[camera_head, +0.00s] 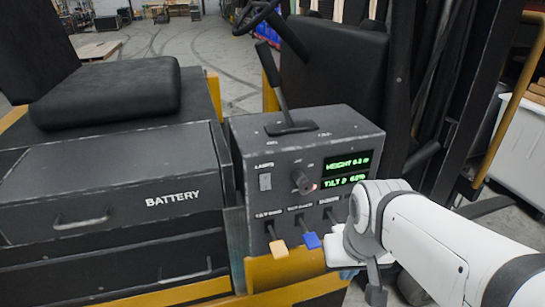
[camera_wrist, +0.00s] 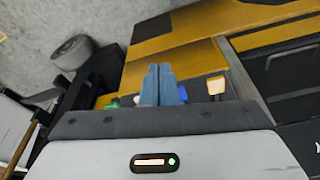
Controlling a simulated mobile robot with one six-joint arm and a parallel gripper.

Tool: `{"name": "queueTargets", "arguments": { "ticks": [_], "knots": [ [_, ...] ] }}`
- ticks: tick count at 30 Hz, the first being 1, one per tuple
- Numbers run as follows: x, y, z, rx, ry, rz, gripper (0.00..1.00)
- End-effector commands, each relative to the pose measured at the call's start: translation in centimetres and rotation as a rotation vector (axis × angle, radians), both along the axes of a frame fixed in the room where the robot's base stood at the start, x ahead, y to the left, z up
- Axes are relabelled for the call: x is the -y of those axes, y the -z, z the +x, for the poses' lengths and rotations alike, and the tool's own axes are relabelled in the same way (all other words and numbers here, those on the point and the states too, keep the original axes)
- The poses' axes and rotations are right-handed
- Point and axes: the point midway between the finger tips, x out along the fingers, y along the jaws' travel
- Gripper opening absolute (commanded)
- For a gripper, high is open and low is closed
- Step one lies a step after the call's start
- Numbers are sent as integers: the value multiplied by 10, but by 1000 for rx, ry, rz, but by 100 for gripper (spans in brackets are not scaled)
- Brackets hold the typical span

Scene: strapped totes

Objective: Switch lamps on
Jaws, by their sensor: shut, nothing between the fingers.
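I cannot tell which way the rocker is set. My gripper (camera_head: 349,274) is low in front of the box, below and to the right of the switch and apart from it. In the wrist view its two blue fingers (camera_wrist: 160,70) are together with nothing between them. My arm hides the lower right part of the box. The switch does not show in the wrist view.
Below the switch, an orange-tipped lever (camera_head: 279,248) and a blue-tipped lever (camera_head: 312,240) stick out, close to my gripper. A round knob (camera_head: 301,181) and green displays (camera_head: 347,171) are right of the switch. A battery drawer (camera_head: 110,180) and black seat (camera_head: 110,92) stand left.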

Motion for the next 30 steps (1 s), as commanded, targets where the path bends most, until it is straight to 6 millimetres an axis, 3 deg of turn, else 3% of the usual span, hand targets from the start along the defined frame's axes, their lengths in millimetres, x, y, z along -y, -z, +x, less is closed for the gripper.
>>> {"name": "queueTargets", "arguments": {
  "ticks": [5,14,21,30],
  "knots": [
    [-8,-8,10,7,-111,7,0],
    [-37,-51,58,116,-727,24,0],
    [-60,-93,98,310,-1248,-19,0],
    [-76,-126,125,501,-1615,-111,0]
  ]
}}
